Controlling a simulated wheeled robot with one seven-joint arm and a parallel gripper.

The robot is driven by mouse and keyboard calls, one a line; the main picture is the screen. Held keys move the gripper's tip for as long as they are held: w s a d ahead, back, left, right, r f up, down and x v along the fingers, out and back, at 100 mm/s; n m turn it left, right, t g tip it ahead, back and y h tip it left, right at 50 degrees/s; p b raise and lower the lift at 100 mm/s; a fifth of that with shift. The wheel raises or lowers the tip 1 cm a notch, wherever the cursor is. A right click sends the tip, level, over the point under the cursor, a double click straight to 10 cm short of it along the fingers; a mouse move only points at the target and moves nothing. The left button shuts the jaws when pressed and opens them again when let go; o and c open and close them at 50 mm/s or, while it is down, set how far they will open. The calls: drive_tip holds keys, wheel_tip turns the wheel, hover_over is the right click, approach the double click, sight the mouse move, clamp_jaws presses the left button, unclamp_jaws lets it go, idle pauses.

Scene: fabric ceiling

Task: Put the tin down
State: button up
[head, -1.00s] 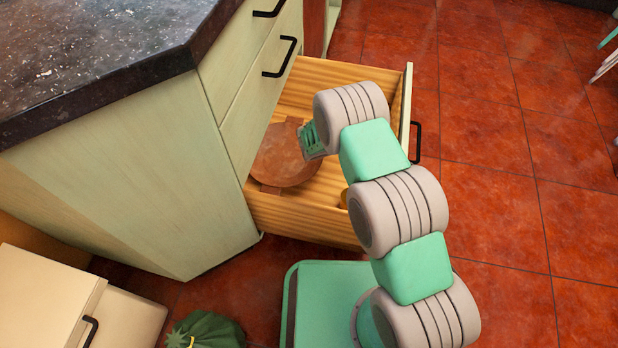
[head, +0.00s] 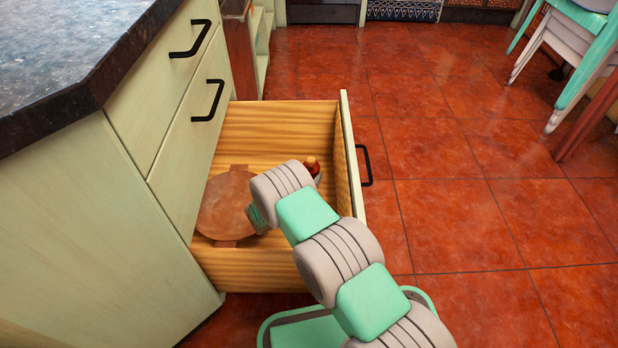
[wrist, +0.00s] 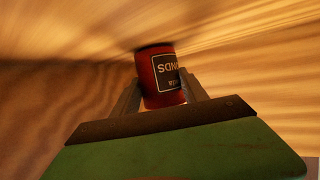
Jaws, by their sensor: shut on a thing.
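The tin (wrist: 163,80) is red with a black label and shows between the two fingers of my gripper (wrist: 160,88) in the wrist view. The gripper is shut on it. Striped wood of the drawer fills the view around it, with a dark shadow at the tin's far end. I cannot tell whether the tin touches the wood. In the head view my arm reaches into the open wooden drawer (head: 270,128); my wrist hides the fingers and the tin there.
A round brown wooden board (head: 222,205) lies in the drawer, left of my wrist. A small orange-brown and dark item (head: 312,165) shows just beyond my wrist. The dark-topped cabinet (head: 80,215) stands at left. Red floor (head: 465,220) is open at right; chairs (head: 575,60) stand far right.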

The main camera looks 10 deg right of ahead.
drive_tip(key=shift+f, duration=0.15)
drive_tip(key=o, duration=1.5)
drive_tip(key=shift+s+a+r, duration=0.1)
drive_tip(key=shift+s+r, duration=0.05)
drive_tip(key=shift+r, duration=0.15)
drive_tip(key=p+v, duration=0.3)
drive_tip(key=v, duration=0.3)
drive_tip(key=shift+s+a+r, duration=0.1)
drive_tip(key=shift+r, duration=0.05)
drive_tip(key=shift+s+a, duration=0.2)
drive_tip(key=shift+s, duration=0.2)
